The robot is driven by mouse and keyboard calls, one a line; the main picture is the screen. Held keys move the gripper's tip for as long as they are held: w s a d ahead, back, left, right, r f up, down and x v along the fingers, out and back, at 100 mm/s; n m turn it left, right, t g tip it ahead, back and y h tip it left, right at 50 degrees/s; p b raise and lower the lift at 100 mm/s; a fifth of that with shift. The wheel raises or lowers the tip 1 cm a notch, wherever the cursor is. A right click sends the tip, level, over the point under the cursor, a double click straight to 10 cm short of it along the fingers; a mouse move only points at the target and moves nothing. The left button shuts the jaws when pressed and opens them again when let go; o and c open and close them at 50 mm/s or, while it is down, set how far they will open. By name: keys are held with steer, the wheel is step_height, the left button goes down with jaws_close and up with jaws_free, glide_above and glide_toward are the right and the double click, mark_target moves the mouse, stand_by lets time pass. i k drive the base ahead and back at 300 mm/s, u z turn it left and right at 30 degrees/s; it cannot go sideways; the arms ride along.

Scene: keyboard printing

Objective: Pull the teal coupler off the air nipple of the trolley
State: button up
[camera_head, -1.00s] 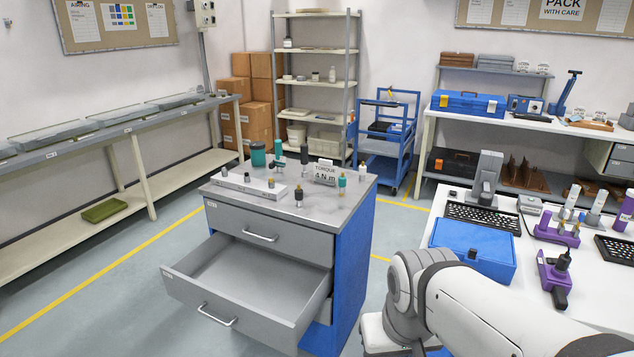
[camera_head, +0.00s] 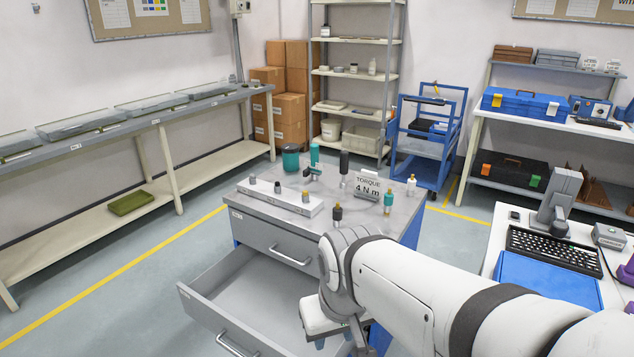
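On the grey top of the cabinet trolley (camera_head: 265,232) stand two teal pieces. One teal piece with a brass-coloured top (camera_head: 389,202) is upright near the right edge, in front of the torque sign. Another slim teal piece (camera_head: 314,155) stands at the back, close to a dark teal cup. I cannot tell which is the coupler, and no air nipple can be made out. My gripper (camera_head: 345,340) is low at the bottom of the picture, partly hidden by my wrist, near the open drawer and apart from both teal pieces. Its fingers are too unclear to read.
The trolley's lower drawer (camera_head: 215,340) is pulled out and looks empty. A torque sign (camera_head: 367,186), a dark teal cup (camera_head: 291,158) and several small fittings crowd its top. A white desk with a keyboard (camera_head: 553,250) and a blue case (camera_head: 545,285) is at right. Floor at left is clear.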

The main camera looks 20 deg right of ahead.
mark_target(268, 314)
steer(key=z, duration=0.3)
steer(key=i, duration=1)
steer(key=z, duration=0.75)
